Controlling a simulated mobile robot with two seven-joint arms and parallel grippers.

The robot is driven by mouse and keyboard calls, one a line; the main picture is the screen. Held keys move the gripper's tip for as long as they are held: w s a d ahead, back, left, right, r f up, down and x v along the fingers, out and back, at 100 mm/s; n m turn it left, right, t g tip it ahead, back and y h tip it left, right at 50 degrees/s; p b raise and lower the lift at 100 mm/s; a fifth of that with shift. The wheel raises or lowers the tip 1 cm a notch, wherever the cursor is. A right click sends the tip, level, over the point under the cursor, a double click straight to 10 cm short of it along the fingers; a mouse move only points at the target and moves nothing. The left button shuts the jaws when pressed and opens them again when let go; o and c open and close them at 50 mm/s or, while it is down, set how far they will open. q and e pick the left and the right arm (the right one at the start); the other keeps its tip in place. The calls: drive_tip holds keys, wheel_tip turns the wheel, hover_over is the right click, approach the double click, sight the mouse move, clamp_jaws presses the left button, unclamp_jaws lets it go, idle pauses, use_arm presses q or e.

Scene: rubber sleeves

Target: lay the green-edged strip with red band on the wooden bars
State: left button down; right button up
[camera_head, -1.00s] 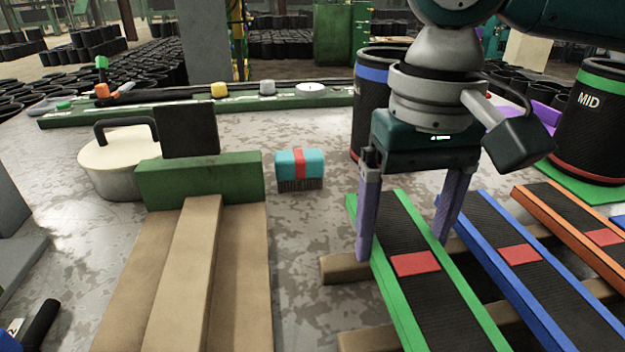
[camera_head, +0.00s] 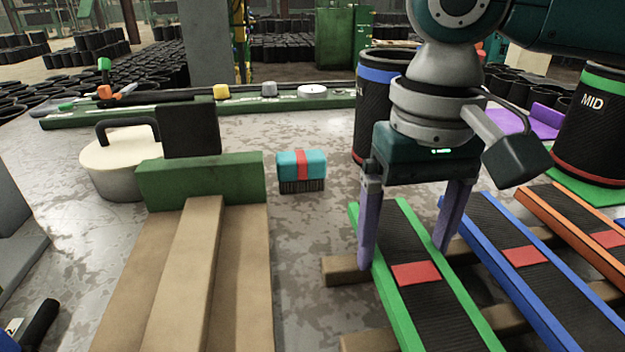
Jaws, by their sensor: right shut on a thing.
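The green-edged strip with a red band (camera_head: 416,273) is black in the middle and lies lengthwise across the wooden bars (camera_head: 343,271) in the right half of the head view. My right gripper (camera_head: 405,250) points down with one finger at each long edge of the strip, shut on it near its far end. The near wooden bar (camera_head: 372,341) passes under the strip at the bottom of the view. I cannot tell whether the strip touches the bars or hangs just above them. My left gripper is not in view.
Just right are a blue-edged strip (camera_head: 524,257) and an orange-edged strip (camera_head: 606,239). A blue brush (camera_head: 301,164) stands left of the gripper. A green block (camera_head: 200,180) with wooden beams and a lidded pot (camera_head: 118,170) are left. Black cylinders, one marked MID (camera_head: 592,125), stand behind.

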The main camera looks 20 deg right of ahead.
drive_tip(key=shift+f, duration=0.15)
drive_tip(key=o, duration=1.3)
